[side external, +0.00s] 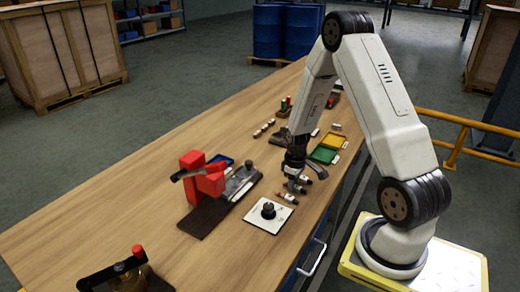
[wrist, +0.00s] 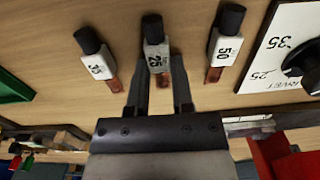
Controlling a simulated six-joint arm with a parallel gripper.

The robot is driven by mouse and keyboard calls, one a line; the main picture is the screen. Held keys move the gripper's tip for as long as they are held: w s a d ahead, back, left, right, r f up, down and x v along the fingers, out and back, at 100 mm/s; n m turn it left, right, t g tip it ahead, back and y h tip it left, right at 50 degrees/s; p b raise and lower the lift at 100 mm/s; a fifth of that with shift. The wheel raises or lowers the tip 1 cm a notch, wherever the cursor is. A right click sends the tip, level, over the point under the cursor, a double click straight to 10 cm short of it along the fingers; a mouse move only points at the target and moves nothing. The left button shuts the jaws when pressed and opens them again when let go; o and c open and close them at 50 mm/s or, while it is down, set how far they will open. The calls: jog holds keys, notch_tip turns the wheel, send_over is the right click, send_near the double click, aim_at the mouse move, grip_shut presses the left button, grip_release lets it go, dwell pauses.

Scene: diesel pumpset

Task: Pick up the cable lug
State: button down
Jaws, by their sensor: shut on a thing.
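Three cable lugs lie in a row in the wrist view. Each has a black end, a white number label and a copper tip. The lug marked 25 (wrist: 157,56) is in the middle, between the fingers of my gripper (wrist: 160,72). The lug marked 35 (wrist: 97,63) is on the left and the lug marked 50 (wrist: 226,47) on the right, both outside the fingers. My gripper is shut on the 25 lug. In the side view my gripper (side external: 293,182) is low over the bench, and its body partly hides the lugs.
A white plate with a black knob (side external: 268,212) lies close by on the wooden bench (side external: 150,190). A red vise (side external: 203,180) stands left of it. Green and yellow trays (side external: 324,153) and several small parts sit farther back. The bench's left side is largely clear.

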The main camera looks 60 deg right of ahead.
jog(key=shift+r, duration=0.15)
jog(key=shift+r, duration=0.75)
jog(key=s+a+r, duration=0.6)
jog(key=s+r, duration=0.5)
jog(key=s, duration=0.1)
jog(key=shift+s+a, duration=0.15)
jog(key=shift+a, duration=0.15)
jog(key=shift+r, duration=0.1)
dwell(0.8)
